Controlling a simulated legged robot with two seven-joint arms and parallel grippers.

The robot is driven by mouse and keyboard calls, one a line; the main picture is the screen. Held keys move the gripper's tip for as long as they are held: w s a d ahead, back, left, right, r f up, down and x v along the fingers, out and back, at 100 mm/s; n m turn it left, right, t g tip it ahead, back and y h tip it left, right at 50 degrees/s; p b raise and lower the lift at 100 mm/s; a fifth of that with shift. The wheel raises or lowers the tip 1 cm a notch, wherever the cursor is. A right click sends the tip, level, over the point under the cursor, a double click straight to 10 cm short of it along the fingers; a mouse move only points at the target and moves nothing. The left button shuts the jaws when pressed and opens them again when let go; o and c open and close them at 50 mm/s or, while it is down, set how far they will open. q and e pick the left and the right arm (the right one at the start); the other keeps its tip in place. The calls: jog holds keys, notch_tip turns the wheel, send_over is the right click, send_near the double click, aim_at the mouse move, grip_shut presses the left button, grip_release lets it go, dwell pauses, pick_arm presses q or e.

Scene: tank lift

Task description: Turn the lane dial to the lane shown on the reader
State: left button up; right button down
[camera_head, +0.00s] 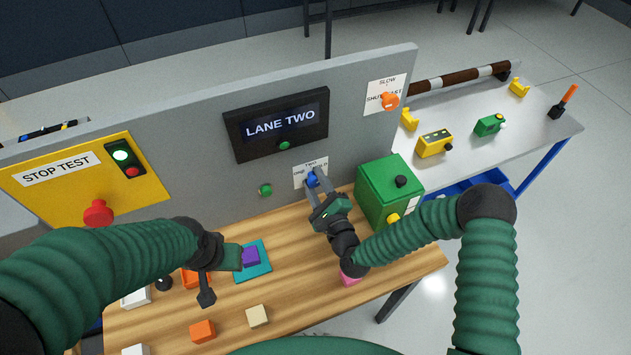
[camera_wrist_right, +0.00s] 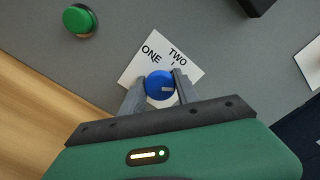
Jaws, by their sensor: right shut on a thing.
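The reader (camera_head: 283,123) on the grey panel shows LANE TWO. The lane dial is a small blue knob (camera_wrist_right: 158,84) on a white label card (camera_wrist_right: 133,71), which also shows in the head view (camera_head: 299,183). ONE and TWO are readable on the card in the wrist view; the rest is covered. A pale mark on the knob points right in that view, not at TWO. My right gripper (camera_wrist_right: 159,88) is shut on the knob, one finger on each side; it also shows in the head view (camera_head: 314,178). My left gripper (camera_head: 222,275) hangs above the table, its jaws unclear.
A green box (camera_head: 375,190) with black and yellow knobs stands right of my right gripper. A green button (camera_head: 265,190) is left of the dial. A red button (camera_head: 98,213) juts from the yellow stop panel. Several blocks lie on the wooden table (camera_head: 300,270).

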jog(key=n, duration=0.3)
jog(key=n+b, duration=0.1)
jog(key=n, duration=0.2)
jog(key=shift+a+f, duration=0.15)
jog(key=n, duration=0.1)
jog(key=n+b, duration=0.1)
jog(key=n, duration=0.1)
jog(key=shift+s+f+n, duration=0.15)
jog(key=shift+n, duration=0.75)
jog(key=shift+f, duration=0.15)
jog(key=c, duration=1.1)
grip_release()
jog(key=shift+c, duration=0.2)
jog(key=shift+o, duration=1.2)
jog(key=shift+a, duration=0.1)
jog(key=shift+r, duration=0.2)
